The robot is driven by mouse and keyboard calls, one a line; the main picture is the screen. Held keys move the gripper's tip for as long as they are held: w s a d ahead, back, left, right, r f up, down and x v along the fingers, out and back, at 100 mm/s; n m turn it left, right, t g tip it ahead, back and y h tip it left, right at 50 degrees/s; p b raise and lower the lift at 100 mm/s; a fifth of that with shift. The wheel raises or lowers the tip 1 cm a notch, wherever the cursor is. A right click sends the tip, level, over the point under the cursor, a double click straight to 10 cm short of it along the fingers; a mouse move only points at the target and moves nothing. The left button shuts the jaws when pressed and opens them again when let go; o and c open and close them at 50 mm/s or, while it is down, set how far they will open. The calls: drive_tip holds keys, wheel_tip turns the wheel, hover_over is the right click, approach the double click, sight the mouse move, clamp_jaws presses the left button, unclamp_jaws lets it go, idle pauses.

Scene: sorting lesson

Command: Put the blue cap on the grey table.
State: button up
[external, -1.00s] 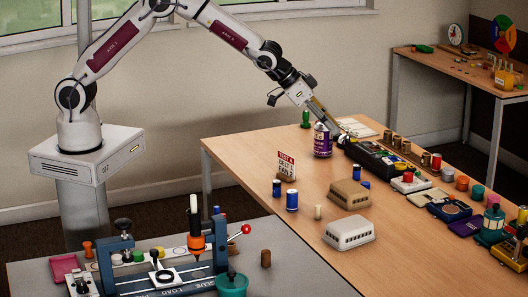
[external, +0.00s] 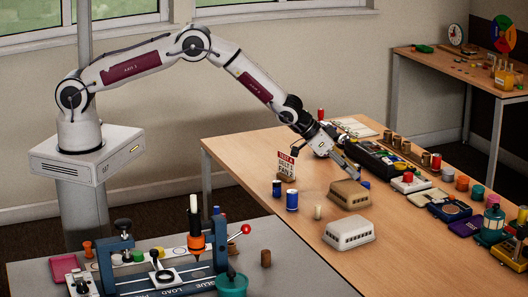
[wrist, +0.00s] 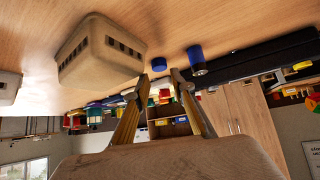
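A short blue disc, which looks like the blue cap (wrist: 158,64), lies on the wooden table just past my fingertips in the wrist view. In the external view a small blue piece (external: 365,185) shows beside the tan vented box, close to my gripper (external: 350,172). My gripper (wrist: 160,76) is open, with its two fingers apart and nothing between them. A taller blue cylinder (wrist: 196,60) lies or stands right of the disc in the wrist view. The grey table (external: 312,272) is at the lower left of the external view.
The tan vented box (external: 349,194) is right next to my gripper, with a white vented box (external: 348,232) nearer the camera. Blue cylinders (external: 292,200) stand left of them. A press fixture (external: 160,262) occupies much of the grey table; its right front is clear.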

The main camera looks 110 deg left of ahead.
sight(365, 183)
drive_tip(key=shift+w+f, duration=0.15)
drive_tip(key=shift+f, duration=0.2)
idle(0.3)
drive_tip(key=shift+x, duration=2.15)
drive_tip(key=shift+f, duration=0.1)
drive_tip(key=shift+a, duration=0.1)
drive_tip(key=c, duration=0.3)
drive_tip(key=shift+c, duration=0.2)
drive_tip(key=shift+r, duration=0.25)
wheel_tip(365, 183, up, 10)
drive_tip(key=shift+f, duration=0.1)
